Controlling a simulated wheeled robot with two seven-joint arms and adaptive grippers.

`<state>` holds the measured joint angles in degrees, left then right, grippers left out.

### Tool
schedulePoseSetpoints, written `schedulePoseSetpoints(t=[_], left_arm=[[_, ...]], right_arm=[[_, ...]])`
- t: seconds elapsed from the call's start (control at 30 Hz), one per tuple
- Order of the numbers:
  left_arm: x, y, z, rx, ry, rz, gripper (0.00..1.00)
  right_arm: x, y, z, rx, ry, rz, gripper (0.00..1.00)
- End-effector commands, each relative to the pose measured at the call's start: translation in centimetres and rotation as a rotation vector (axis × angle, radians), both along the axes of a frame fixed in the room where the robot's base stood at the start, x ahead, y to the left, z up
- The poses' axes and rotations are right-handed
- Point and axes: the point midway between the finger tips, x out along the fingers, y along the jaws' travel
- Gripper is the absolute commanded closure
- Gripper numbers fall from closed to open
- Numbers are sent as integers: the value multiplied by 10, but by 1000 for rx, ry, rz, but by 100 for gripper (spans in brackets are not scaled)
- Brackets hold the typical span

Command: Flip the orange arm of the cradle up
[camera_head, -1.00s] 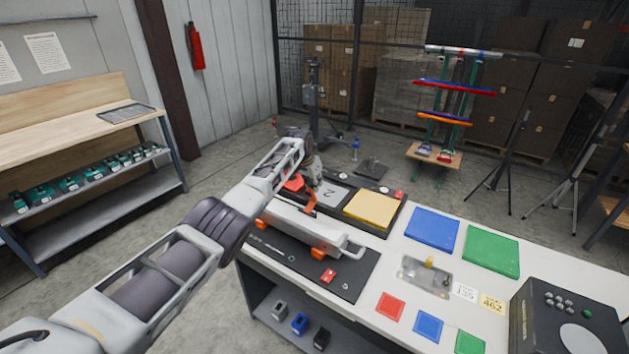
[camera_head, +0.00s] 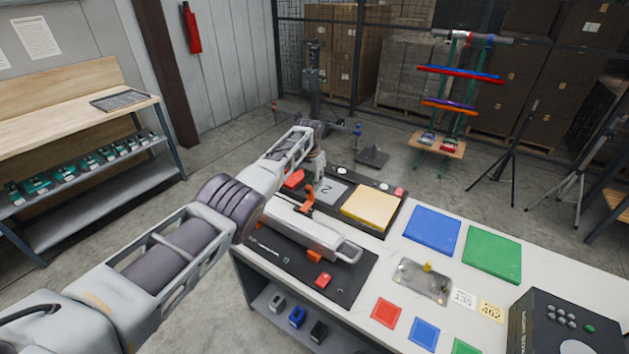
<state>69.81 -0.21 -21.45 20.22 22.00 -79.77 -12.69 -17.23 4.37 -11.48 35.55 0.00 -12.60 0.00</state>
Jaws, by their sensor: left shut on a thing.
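A long white tool (camera_head: 312,234) with a loop handle lies in a cradle with orange supports (camera_head: 314,256) on a dark mat (camera_head: 352,281). The orange arm (camera_head: 308,197) of the cradle stands up steeply at the tool's far side. My left gripper (camera_head: 317,184) reaches over from the left, pointing down at the upper end of the orange arm. It is shut on the orange arm; its fingertips are small and the contact is partly hidden. My right gripper is out of view.
A dark tray behind the cradle holds a yellow block (camera_head: 369,206) and a grey plate marked 2 (camera_head: 327,190). A small red piece (camera_head: 323,280) lies on the mat in front. Blue (camera_head: 432,230) and green (camera_head: 492,254) pads lie to the right, with bare white table between.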

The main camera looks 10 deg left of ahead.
Motion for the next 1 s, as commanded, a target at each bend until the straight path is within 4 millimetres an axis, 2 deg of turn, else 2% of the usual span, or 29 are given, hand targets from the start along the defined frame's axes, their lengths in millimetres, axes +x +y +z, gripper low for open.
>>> schedulePoseSetpoints(t=[0.1, 0.13, 0.3, 0.6, 1.0], left_arm=[[-3, 0, -5, 0, 10, 1, 100], [-3, 0, -5, 0, 10, 1, 76], [-2, 0, -4, 0, 7, 1, 58], [-1, 0, -1, 0, 3, 0, 58], [-1, 1, 10, -1, 0, 0, 58]], right_arm=[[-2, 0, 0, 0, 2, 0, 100], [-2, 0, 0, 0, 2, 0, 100], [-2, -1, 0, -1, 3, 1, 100], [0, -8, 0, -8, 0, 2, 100], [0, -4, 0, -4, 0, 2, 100]])
